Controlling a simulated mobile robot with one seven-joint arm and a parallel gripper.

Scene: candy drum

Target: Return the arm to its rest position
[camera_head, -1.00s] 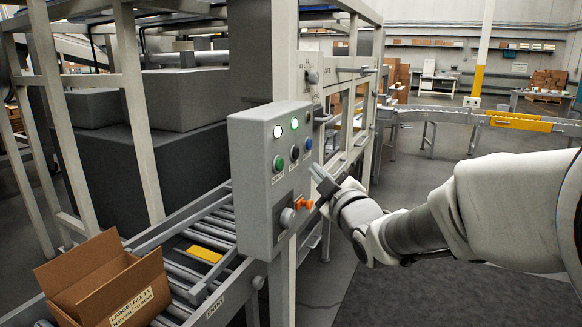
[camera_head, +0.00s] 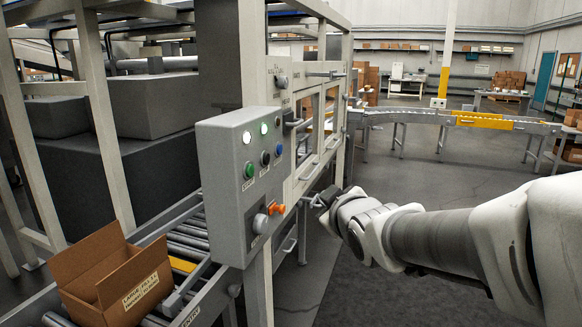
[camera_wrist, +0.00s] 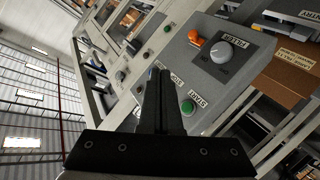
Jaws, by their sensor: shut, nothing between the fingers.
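My gripper (camera_head: 318,200) is at the end of my white and grey arm, to the right of the grey control box (camera_head: 221,170), with a gap between them. In the wrist view my gripper (camera_wrist: 158,75) is shut and empty, its dark fingers pointing toward the control box (camera_wrist: 205,90). The box carries a green button (camera_head: 249,170), a dark button (camera_head: 265,158), a blue button (camera_head: 279,150), two lit white lamps, a grey knob (camera_head: 260,223) and an orange switch (camera_head: 276,209).
An open cardboard box (camera_head: 110,275) sits on the roller conveyor (camera_head: 185,240) at lower left. A machine frame (camera_head: 330,110) stands behind the control box. Another conveyor (camera_head: 450,120) runs across the back right. The floor (camera_head: 370,290) below my arm is clear.

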